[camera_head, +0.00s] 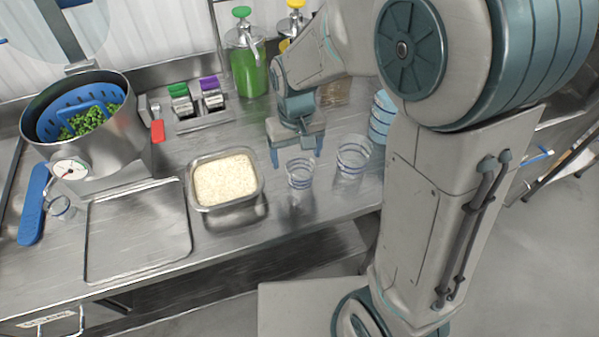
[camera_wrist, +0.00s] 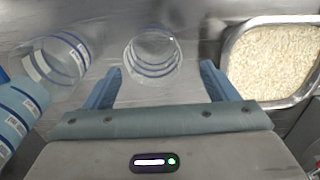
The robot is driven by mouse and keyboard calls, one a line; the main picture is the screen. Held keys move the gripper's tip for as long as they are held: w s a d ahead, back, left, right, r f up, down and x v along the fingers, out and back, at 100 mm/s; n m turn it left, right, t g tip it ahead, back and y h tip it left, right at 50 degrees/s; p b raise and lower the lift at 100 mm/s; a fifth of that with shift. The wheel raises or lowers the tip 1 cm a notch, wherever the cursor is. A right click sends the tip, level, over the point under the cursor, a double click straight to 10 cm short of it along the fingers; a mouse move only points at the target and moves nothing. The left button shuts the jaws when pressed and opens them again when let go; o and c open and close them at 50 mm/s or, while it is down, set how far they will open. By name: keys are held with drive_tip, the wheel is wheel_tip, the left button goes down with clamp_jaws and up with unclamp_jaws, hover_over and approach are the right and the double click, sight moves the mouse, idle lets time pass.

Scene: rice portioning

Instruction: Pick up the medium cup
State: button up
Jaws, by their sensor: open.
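A clear cup with blue rings (camera_head: 300,180), of middle size among the clear cups, stands upright on the steel counter. It also shows in the wrist view (camera_wrist: 153,50), just beyond and between my fingertips. My gripper (camera_head: 297,156) is open and empty, with its fingers pointing down behind the cup in the head view. The wrist view shows the gripper (camera_wrist: 161,69) with its two blue fingers spread wider than the cup. I cannot tell whether the fingers overlap the cup in height.
A larger clear cup (camera_head: 353,158) stands close to the right, with blue striped cups (camera_head: 382,115) behind it. A rice pan (camera_head: 203,207) is to the left. A small cup (camera_head: 60,207) stands by the pot (camera_head: 130,135). An empty tray (camera_head: 137,235) lies front left.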

sight(301, 171)
wheel_tip(301, 171, down, 3)
drive_tip(key=shift+r, duration=0.15)
drive_tip(key=f, duration=0.2)
drive_tip(key=d+f+p, duration=0.1)
drive_tip(key=f, duration=0.1)
drive_tip(key=shift+s, duration=0.1)
drive_tip(key=shift+f, duration=0.6)
drive_tip(key=shift+c, duration=0.3)
drive_tip(key=c, duration=1)
